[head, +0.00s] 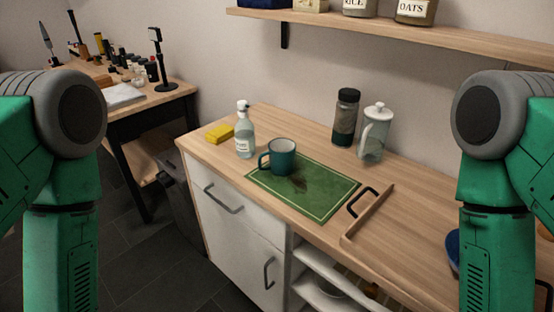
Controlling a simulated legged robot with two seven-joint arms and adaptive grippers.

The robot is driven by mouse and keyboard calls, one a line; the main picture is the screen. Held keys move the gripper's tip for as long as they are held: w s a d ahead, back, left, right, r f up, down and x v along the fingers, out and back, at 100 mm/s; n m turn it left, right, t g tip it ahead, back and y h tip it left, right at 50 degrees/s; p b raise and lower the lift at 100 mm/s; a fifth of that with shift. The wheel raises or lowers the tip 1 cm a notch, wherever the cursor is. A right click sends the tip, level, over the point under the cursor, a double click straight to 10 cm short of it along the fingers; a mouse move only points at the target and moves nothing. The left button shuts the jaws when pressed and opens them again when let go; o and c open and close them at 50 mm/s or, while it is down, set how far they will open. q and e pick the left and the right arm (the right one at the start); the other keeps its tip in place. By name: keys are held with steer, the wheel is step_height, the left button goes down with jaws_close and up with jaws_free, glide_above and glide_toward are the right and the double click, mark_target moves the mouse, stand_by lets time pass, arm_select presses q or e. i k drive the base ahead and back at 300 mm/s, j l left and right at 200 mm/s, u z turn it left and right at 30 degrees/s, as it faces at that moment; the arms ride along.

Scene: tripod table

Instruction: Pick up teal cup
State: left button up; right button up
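The teal cup (284,160) stands upright on the back left part of a green mat (325,199) on the wooden counter. Its handle points left in the head view. A dark leaf-like mark shows on the mat beside it. Both my arms hang down at the left and right edges of the view, well apart from the cup. My grippers are out of view below the frame.
A soap bottle (244,134) and yellow sponge (219,133) stand left of the cup. A wooden tray (372,212) with a black handle lies right of the mat. A shelf (400,34) hangs above.

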mark_target(276, 159)
steer(key=z, duration=1.15)
steer(key=j+z, duration=0.35)
steer(key=k+j+z, duration=0.1)
steer(key=j+z, duration=0.3)
steer(key=k+j+z, duration=0.15)
steer(key=j+z, duration=0.2)
steer(key=j, duration=0.15)
steer(key=k+j+z, duration=0.2)
steer(key=j+z, duration=0.15)
steer(key=k+j+z, duration=0.2)
steer(key=j+z, duration=0.15)
